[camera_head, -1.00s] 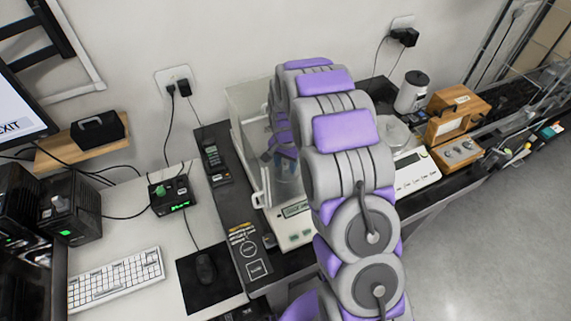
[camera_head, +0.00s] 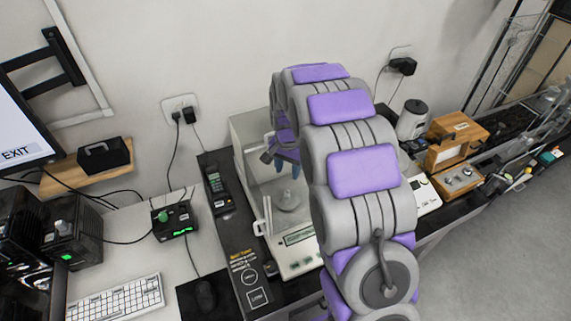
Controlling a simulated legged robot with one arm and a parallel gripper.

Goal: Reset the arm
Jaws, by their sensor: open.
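My arm, grey with purple pads, arches up in the middle of the view and hides much of the bench behind it. My gripper (camera_head: 286,165) hangs from its far end, partly hidden, with blue fingertips showing above the pan inside the glass-walled balance (camera_head: 299,238). The fingers are apart and I see nothing between them. The round metal pan (camera_head: 288,206) shows below the fingers with a gap between. The balance's front panel has a small display.
A black handheld device (camera_head: 215,186) lies left of the balance. A keyboard (camera_head: 115,298), a mouse (camera_head: 205,293) and a small box with green digits (camera_head: 174,218) are further left. A wooden box (camera_head: 456,140) and a grey canister (camera_head: 412,119) stand right. Open floor is at lower right.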

